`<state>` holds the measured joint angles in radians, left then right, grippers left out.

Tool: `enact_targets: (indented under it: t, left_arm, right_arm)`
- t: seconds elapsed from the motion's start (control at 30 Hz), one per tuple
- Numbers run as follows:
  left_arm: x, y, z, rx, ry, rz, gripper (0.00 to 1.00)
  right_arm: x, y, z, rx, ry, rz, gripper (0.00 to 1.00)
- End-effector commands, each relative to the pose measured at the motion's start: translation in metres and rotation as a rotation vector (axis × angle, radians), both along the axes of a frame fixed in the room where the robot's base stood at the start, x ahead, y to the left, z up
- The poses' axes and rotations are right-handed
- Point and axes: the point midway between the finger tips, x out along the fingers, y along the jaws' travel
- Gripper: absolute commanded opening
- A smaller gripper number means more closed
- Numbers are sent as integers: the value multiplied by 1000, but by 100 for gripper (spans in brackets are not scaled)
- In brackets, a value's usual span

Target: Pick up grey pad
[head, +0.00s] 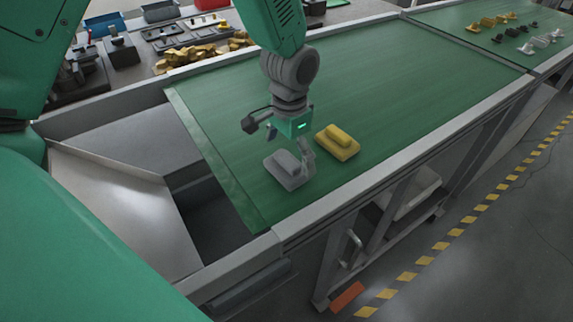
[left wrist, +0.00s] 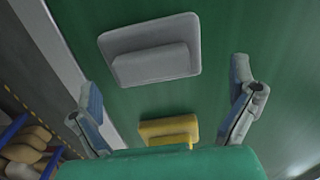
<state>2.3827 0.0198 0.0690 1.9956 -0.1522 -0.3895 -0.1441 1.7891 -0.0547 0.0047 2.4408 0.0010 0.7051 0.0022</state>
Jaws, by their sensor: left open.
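The grey pad (head: 289,169), a flat plate with a raised block, lies on the green conveyor belt near its left end. It also shows in the left wrist view (left wrist: 150,52), beyond the fingertips. A yellow pad (head: 337,142) of like shape lies to its right and a little farther back; in the left wrist view the yellow pad (left wrist: 168,130) is nearer the gripper body. My left gripper (head: 290,150) is open and empty, over the belt close to the grey pad. Its two fingers (left wrist: 168,108) stand wide apart in the left wrist view. My right gripper is not in view.
The belt (head: 400,75) is bare behind the pads. A metal rail (head: 400,160) edges its front. A metal chute (head: 120,205) and dark gap lie at its left end. Several yellow and grey parts (head: 487,22) lie at the far right. Yellow parts (head: 195,60) are heaped behind.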

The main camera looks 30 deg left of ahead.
Motion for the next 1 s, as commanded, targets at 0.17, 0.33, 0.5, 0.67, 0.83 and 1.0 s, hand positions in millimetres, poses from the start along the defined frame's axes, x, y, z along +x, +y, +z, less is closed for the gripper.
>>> enact_targets:
  t: [0.17, 0.33, 0.5, 0.67, 0.83, 1.0]
  left_arm:
    - [-1, -3, -24, 5, 3, -2, 100]
    - [-1, -7, -29, 9, 0, -3, 100]
    - [-2, -4, -29, 6, 0, -2, 89]
    - [-1, -1, -30, 2, 0, -1, 55]
    - [-1, 2, -32, 1, 3, -1, 56]
    - [-1, 0, -24, 4, 2, 0, 55]
  right_arm:
    - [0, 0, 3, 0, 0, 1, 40]
    - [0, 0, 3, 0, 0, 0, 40]
    - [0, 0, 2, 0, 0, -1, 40]
    - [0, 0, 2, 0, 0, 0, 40]
    - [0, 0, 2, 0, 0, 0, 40]
    - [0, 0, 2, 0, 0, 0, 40]
